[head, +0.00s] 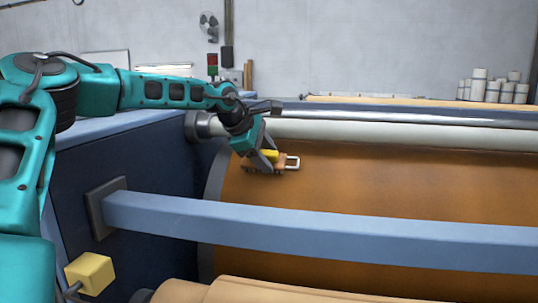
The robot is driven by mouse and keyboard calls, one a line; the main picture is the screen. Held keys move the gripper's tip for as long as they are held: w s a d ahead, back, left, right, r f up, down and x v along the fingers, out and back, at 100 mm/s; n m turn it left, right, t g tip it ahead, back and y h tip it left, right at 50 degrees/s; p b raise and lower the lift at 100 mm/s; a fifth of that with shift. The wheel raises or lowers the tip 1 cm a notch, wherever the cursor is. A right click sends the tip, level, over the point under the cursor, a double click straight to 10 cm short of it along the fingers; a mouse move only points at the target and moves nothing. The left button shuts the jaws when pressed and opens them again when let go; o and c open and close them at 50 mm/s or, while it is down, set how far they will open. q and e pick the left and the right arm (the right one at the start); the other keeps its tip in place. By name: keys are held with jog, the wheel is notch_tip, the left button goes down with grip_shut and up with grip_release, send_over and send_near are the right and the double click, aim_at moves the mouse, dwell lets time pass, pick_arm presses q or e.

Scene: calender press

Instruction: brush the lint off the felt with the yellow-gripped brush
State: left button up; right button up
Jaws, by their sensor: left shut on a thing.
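My left arm reaches in from the left, over the press's side frame. My left gripper (264,161) is shut on the yellow-gripped brush (270,155), whose yellow grip shows between the fingers. The brush's lower part is at the surface of the orange-brown felt (390,185), near its upper left edge; I cannot tell whether the bristles touch it. A pale metal loop sticks out to the right of the brush. No lint can be made out on the felt at this size. My right gripper is not in view.
A blue crossbar (330,228) runs across in front of the felt. A pale roller (400,132) lies behind it. The dark blue side frame (140,165) stands at left, with a yellow block (90,272) low in front. White cylinders (492,92) stand at the back right.

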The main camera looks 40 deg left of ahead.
pick_arm(q)
jog(key=shift+r, duration=0.15)
jog(key=shift+s+d+r, duration=0.1)
jog(key=shift+d+r, duration=0.05)
jog(key=shift+r, duration=0.1)
jog(key=shift+s+d+r+p, duration=0.25)
jog(key=shift+s+r, duration=0.2)
jog(key=shift+r, duration=0.25)
jog(key=shift+s+d+r+p, duration=0.15)
jog(key=shift+s+d+r, duration=0.1)
jog(key=shift+s+r, duration=0.35)
jog(key=shift+s+d+r+p, duration=0.25)
jog(key=shift+s+r, duration=0.1)
jog(key=shift+r, duration=0.45)
jog(key=shift+s+d+r, duration=0.2)
jog(key=shift+s+r, duration=0.2)
jog(key=shift+r, duration=0.25)
jog(key=shift+s+d+r, duration=0.2)
jog(key=shift+s+r, duration=0.15)
jog(key=shift+r, duration=0.25)
jog(key=o, duration=0.3)
jog(key=c, duration=0.4)
